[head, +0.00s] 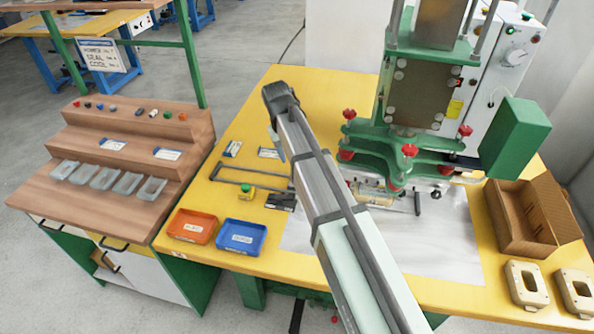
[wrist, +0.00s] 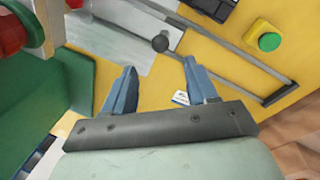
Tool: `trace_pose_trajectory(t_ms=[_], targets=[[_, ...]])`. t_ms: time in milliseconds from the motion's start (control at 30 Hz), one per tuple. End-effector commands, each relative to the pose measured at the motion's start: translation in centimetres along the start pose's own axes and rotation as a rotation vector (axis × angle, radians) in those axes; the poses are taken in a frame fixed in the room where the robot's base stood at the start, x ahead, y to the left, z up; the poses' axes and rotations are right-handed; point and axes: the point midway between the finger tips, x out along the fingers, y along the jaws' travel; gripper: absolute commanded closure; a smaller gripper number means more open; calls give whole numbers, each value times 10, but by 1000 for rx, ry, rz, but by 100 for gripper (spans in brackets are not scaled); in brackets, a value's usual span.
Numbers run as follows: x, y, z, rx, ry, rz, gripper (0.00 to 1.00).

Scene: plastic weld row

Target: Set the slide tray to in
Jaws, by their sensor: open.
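The slide tray (wrist: 140,28) is a light grey plate between two dark rails in the wrist view. A round black knob (wrist: 160,43) sits at its near end. In the head view my arm hides this end of the tray, and I cannot tell exactly how far it sits under the press. My gripper (wrist: 160,66) is open, with two blue fingers apart and nothing between them. In the wrist view the knob appears just beyond the gap between the fingertips. In the head view one finger of the gripper (head: 277,143) shows left of the arm, above the yellow table.
The dark rail frame (head: 250,168) extends left from the green press (head: 405,150). A green button on a yellow box (head: 247,192) stands beside the rails. A cardboard box (head: 525,215) is at the right.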

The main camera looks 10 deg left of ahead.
Motion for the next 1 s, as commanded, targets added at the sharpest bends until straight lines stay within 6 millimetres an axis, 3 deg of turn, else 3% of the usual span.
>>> trace_pose_trajectory(t_ms=[300,500,700,1000], targets=[[52,-1,1,-1,-3,-1,43],[76,-1,0,-1,-2,-1,43],[89,0,0,-1,0,-1,43],[91,0,0,-1,0,-1,43]])
